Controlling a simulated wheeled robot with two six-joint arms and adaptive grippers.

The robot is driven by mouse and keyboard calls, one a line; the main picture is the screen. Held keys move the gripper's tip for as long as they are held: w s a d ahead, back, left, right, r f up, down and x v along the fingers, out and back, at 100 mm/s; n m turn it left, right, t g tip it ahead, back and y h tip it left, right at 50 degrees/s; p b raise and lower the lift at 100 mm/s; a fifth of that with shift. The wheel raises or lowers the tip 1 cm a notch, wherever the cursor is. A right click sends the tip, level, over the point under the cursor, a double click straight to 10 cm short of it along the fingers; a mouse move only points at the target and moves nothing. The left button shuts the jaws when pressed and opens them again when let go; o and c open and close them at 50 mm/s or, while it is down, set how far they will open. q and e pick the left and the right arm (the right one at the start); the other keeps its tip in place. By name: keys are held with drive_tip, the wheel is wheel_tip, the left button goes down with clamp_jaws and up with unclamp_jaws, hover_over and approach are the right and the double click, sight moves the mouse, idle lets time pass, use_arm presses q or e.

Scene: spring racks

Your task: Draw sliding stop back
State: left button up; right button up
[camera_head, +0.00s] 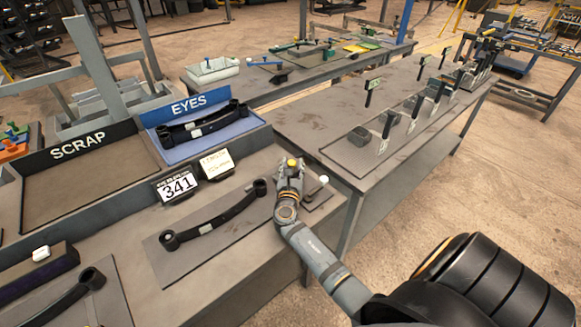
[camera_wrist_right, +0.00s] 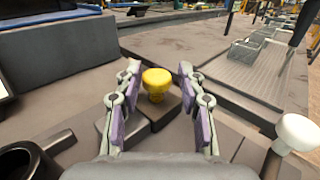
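A yellow knob (camera_head: 292,162) stands on the near bench just right of the black leaf spring (camera_head: 215,217); it appears to belong to the sliding stop. In the wrist view, the gripper (camera_wrist_right: 156,88) shows clear gaps on both sides of the knob. A white knob (camera_wrist_right: 297,133) stands to the right; it also shows in the head view (camera_head: 323,179). My left gripper is not in view.
A sign reading 341 (camera_head: 178,185) and a white card (camera_head: 216,163) stand behind the spring. Behind them are the blue EYES tray (camera_head: 243,123) and the SCRAP tray (camera_head: 80,185). Another bench (camera_head: 325,125) with upright labels lies to the right.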

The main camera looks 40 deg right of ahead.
drive_tip(key=shift+o, duration=0.5)
drive_tip(key=shift+f, duration=0.1)
drive_tip(key=shift+a, duration=0.1)
drive_tip(key=shift+s+a, duration=0.25)
drive_tip(key=shift+s, duration=0.05)
drive_tip(key=v, duration=1.1)
drive_tip(key=shift+s, duration=0.15)
